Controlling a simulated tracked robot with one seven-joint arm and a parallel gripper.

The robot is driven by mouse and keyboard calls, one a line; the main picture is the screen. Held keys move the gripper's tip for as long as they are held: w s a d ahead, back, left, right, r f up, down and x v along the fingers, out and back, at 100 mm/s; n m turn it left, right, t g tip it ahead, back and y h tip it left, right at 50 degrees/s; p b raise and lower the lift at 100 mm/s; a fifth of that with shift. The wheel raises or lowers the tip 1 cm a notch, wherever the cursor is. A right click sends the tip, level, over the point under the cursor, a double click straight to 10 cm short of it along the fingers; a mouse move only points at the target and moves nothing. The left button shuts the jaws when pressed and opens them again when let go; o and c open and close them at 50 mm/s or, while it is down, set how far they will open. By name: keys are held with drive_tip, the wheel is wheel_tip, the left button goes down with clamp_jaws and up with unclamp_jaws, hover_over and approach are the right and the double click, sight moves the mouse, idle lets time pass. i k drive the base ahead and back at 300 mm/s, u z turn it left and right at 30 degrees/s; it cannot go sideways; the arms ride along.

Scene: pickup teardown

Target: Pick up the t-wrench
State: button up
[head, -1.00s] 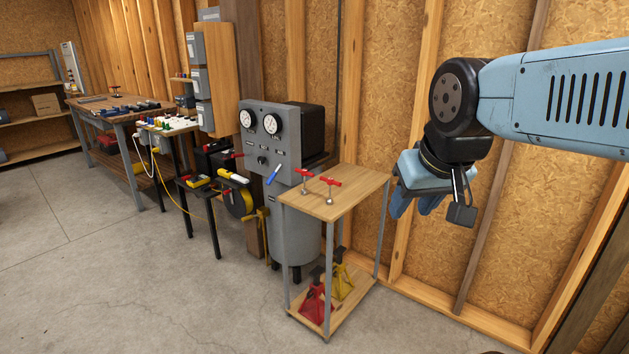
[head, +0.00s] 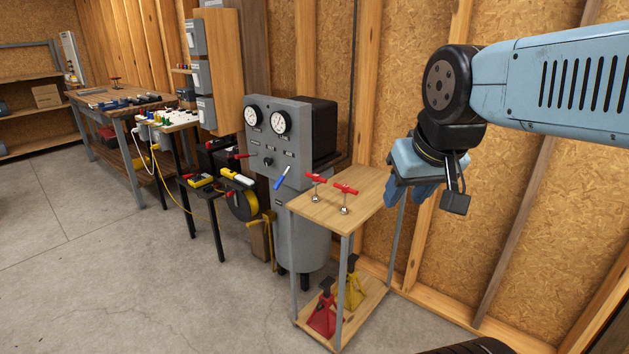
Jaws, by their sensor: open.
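Two red-handled T-shaped tools stand on the wooden top of a small cart (head: 330,212). The left T-tool (head: 316,182) is farther back, and the right T-tool (head: 345,191) is nearer the front edge. Another small red T-shaped tool (head: 115,81) stands on the far workbench. I cannot tell which one is the t-wrench. My gripper (head: 413,194) is open and empty, with blue fingers pointing down. It hangs in the picture to the right of the cart top, apart from the T-tools.
Red (head: 322,312) and yellow (head: 350,288) jack stands sit on the cart's lower shelf. A grey gauge panel (head: 275,140) on a tank stands behind the cart. A stool with tools (head: 205,182) is left of it. The concrete floor (head: 130,280) is clear at left.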

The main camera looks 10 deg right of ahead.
sight(316, 177)
drive_tip(key=u, duration=5.55)
drive_tip(key=i, duration=0.55)
drive_tip(key=z, duration=5.8)
drive_tip(key=i, duration=1.75)
drive_tip(key=u, duration=0.35)
